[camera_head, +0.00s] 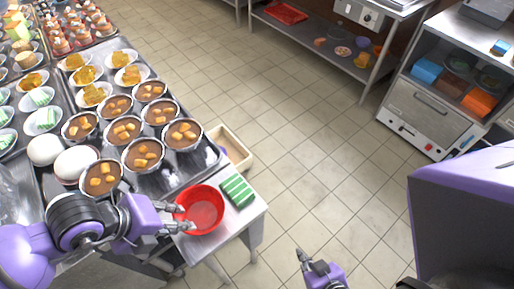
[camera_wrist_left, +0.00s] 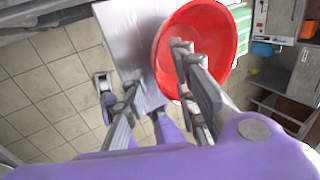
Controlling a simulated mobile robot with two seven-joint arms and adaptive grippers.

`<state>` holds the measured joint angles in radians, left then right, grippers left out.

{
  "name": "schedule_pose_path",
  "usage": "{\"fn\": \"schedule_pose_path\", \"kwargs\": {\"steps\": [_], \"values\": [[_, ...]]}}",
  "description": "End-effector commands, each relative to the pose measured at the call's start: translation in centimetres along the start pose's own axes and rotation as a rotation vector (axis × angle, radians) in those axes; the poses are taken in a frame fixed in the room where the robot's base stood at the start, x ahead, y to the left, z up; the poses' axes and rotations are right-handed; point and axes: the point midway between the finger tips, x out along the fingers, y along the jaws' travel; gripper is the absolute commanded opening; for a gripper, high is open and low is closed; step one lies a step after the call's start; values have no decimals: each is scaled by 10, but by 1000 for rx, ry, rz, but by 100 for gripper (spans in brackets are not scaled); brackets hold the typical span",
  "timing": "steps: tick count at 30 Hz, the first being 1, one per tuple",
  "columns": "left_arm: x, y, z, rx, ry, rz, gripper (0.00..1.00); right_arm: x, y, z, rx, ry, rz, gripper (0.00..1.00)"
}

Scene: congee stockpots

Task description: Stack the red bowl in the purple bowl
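The red bowl (camera_head: 200,208) stands upright and looks empty on the end of a metal table at lower centre. It also shows in the left wrist view (camera_wrist_left: 222,50). My left gripper (camera_head: 186,217) is at the bowl's left side with its fingers apart. In the left wrist view, my left gripper (camera_wrist_left: 157,60) has one finger overlapping the bowl and the other outside it, with the near rim between them; contact is unclear. My right gripper (camera_head: 303,257) is low over the floor, away from the bowl. A small purplish bowl-like item (camera_head: 363,43) is on the far shelf, too small to identify surely.
A green-and-white striped item (camera_head: 238,190) lies close to the red bowl's right. Several filled bowls (camera_head: 143,154) and white round items (camera_head: 75,163) crowd the counter at left. A beige bin (camera_head: 230,146) stands beyond the table. The floor at centre is clear.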

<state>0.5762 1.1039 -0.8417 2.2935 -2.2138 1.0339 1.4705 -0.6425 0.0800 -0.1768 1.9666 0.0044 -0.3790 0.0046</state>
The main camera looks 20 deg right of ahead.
Motion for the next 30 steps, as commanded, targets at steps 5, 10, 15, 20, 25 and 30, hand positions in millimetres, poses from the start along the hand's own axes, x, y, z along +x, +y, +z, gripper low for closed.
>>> {"fn": "schedule_pose_path", "kwargs": {"steps": [5,10,15,20,25,30], "values": [[-1,0,0,0,-1,0,20,2,-1,-4,4,6,-1,0],[-1,0,0,0,0,0,0,2,1,-4,3,6,2,0],[-1,0,0,0,0,0,0,2,4,-3,-3,5,5,0],[-1,0,0,0,0,0,0,1,6,-3,-10,4,6,0],[-9,-4,1,0,-2,-1,0,1,7,-4,-14,6,6,0],[-31,-16,1,2,-4,-2,0,0,6,-9,-13,13,3,0]]}}
